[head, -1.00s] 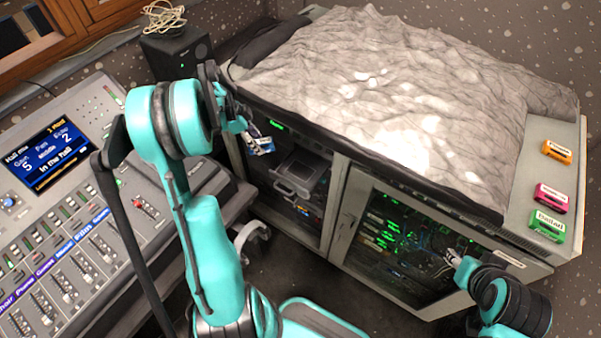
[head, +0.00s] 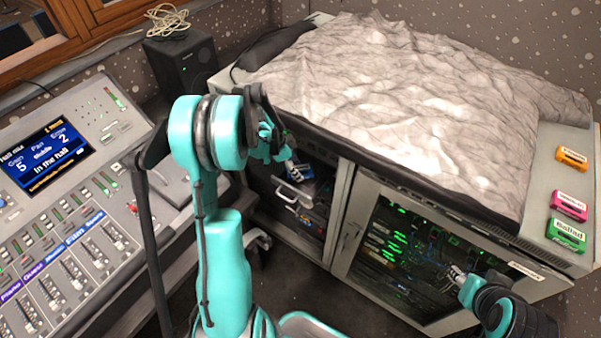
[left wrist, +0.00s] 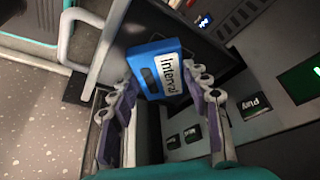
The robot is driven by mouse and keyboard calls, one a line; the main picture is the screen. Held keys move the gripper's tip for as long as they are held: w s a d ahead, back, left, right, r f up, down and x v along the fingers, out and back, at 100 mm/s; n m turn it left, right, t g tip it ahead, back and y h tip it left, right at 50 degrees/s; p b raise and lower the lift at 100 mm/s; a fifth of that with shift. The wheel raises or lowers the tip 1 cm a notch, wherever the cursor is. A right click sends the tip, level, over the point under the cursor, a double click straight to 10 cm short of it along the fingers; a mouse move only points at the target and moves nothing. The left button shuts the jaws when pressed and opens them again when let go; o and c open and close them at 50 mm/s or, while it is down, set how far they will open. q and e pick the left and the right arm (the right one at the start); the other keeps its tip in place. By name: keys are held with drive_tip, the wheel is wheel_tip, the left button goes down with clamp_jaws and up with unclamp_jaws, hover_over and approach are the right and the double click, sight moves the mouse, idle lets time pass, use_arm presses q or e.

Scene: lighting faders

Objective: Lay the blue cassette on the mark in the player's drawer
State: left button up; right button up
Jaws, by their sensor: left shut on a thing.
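The blue cassette (left wrist: 160,72) has a white label reading "Interval". My left gripper (left wrist: 165,95) is shut on it, with a finger at each side. In the head view the cassette (head: 298,172) shows at the tips of the left gripper (head: 287,163), over or close to the player's open drawer (head: 298,193). I cannot tell whether it touches the drawer. In the wrist view the drawer handle (left wrist: 72,35) shows at the left. The mark is not visible. My right gripper (head: 456,276) is in front of the rack's glass door, its fingers too small to judge.
The player's face, with a Play button (left wrist: 256,105), stands close at the right in the wrist view. Orange (head: 571,159), pink (head: 568,205) and green (head: 566,235) cassettes lie on the cabinet top at the right. The mixing desk (head: 60,215) is at the left.

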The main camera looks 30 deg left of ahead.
use_arm(q)
drive_tip(key=shift+w+d+f+b, duration=0.3)
drive_tip(key=shift+d+f, duration=0.45)
drive_tip(key=shift+f, duration=0.1)
drive_tip(key=shift+r, duration=0.1)
drive_tip(key=o, duration=0.7)
drive_tip(key=shift+f, duration=0.2)
drive_tip(key=o, duration=0.5)
drive_tip(key=shift+c, duration=0.2)
drive_tip(key=shift+r, duration=0.15)
